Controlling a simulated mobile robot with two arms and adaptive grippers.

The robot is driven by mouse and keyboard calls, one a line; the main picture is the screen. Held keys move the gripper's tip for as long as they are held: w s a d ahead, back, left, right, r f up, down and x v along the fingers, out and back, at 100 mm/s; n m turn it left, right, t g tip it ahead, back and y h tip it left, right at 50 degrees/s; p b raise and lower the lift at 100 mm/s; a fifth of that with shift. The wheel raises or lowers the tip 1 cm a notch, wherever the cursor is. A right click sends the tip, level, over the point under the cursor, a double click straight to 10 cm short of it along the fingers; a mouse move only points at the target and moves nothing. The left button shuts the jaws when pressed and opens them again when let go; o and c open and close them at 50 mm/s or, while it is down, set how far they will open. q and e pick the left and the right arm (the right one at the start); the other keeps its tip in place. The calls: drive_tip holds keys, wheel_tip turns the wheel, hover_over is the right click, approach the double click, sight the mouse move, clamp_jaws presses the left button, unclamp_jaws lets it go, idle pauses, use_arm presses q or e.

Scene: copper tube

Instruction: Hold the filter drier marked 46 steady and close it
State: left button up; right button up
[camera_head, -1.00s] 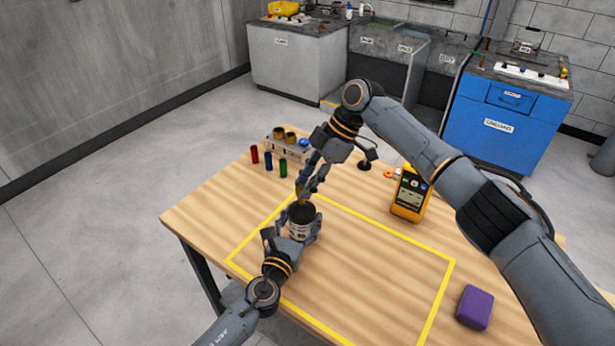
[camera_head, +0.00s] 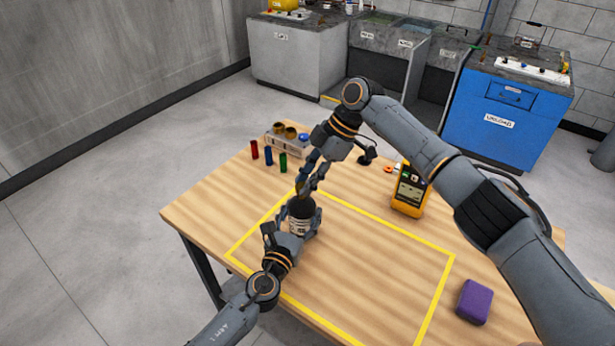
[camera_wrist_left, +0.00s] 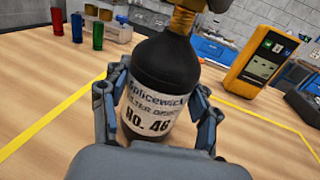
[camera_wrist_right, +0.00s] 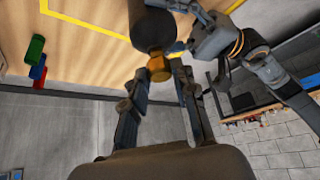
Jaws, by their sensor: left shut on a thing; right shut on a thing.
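The filter drier (camera_head: 300,215) is a black bottle-like body with a white label that seems to read No. 46; it shows large in the left wrist view (camera_wrist_left: 157,85). It stands nearly upright inside the yellow outline on the table. My left gripper (camera_head: 303,226) is shut around its body from the near side. A brass cap (camera_wrist_left: 182,20) sits at the drier's neck, and also shows in the right wrist view (camera_wrist_right: 159,68). My right gripper (camera_wrist_right: 160,80) is shut on the cap from above. Its fingers hide much of the cap in the head view.
Red, blue and green cylinders (camera_head: 268,156) and a small rack (camera_head: 290,143) stand at the table's back left. A yellow meter (camera_head: 409,192) is right of the drier, and a purple block (camera_head: 474,302) lies front right. The outline's right part is clear.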

drive_tip(key=shift+f, duration=0.1)
drive_tip(key=shift+s+f+m+t, duration=0.1)
drive_tip(key=shift+m+t, duration=0.3)
drive_tip(key=shift+m, duration=0.4)
drive_tip(key=shift+s+m+t, duration=0.1)
drive_tip(key=shift+m+t, duration=0.4)
drive_tip(key=shift+m, duration=0.4)
drive_tip(key=o, duration=0.9)
drive_tip(key=shift+o, duration=0.2)
drive_tip(key=shift+r, duration=2.4)
drive_tip(key=shift+c, duration=0.2)
